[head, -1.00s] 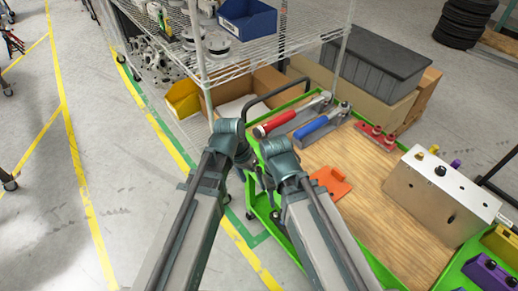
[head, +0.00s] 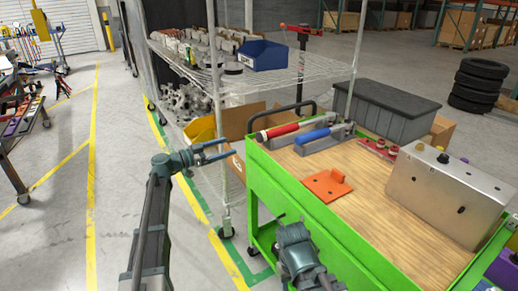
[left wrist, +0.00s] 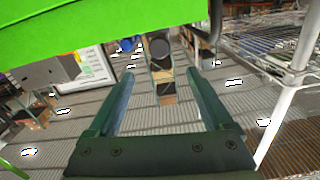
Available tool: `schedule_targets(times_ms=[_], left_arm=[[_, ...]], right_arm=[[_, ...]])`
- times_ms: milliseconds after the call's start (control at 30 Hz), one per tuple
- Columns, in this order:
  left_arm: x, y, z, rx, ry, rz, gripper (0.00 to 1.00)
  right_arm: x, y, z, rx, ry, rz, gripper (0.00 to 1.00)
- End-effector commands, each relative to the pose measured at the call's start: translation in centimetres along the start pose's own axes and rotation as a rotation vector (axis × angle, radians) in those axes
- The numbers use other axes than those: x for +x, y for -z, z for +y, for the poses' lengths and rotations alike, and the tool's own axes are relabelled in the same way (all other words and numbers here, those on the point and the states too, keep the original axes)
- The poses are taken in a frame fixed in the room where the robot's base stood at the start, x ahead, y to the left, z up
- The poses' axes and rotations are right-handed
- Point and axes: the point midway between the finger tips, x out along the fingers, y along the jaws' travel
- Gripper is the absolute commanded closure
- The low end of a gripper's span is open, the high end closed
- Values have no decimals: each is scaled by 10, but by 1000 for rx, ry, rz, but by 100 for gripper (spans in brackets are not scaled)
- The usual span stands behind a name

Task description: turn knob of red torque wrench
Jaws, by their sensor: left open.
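The red torque wrench (head: 283,130) lies at the far left corner of the green cart (head: 320,215), its handle pointing left over the wooden top. A blue wrench (head: 318,135) lies beside it on the right. My left gripper (head: 230,148) is open and empty in the air left of the cart, its fingers pointing right, apart from the red wrench. In the left wrist view its fingers (left wrist: 165,105) are spread with nothing held between them. My right gripper (head: 281,217) is low by the cart's near side; its jaws are too unclear to judge. The wrench knob is too small to make out.
A wire shelf (head: 290,75) with a blue bin (head: 255,52) stands behind and left of the cart. An orange plate (head: 325,187) and a metal box (head: 447,190) sit on the cart.

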Motion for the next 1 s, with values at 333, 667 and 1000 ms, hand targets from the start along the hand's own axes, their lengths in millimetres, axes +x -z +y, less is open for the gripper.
schedule_targets(times_ms=[333,667,1000], left_arm=[[38,1,1,-1,-5,-1,16],[104,0,1,-2,-5,-2,16],[137,0,1,-2,-3,-2,16]], right_arm=[[-1,0,0,0,0,0,50],[-1,0,0,0,0,0,50],[-1,0,0,0,0,0,50]])
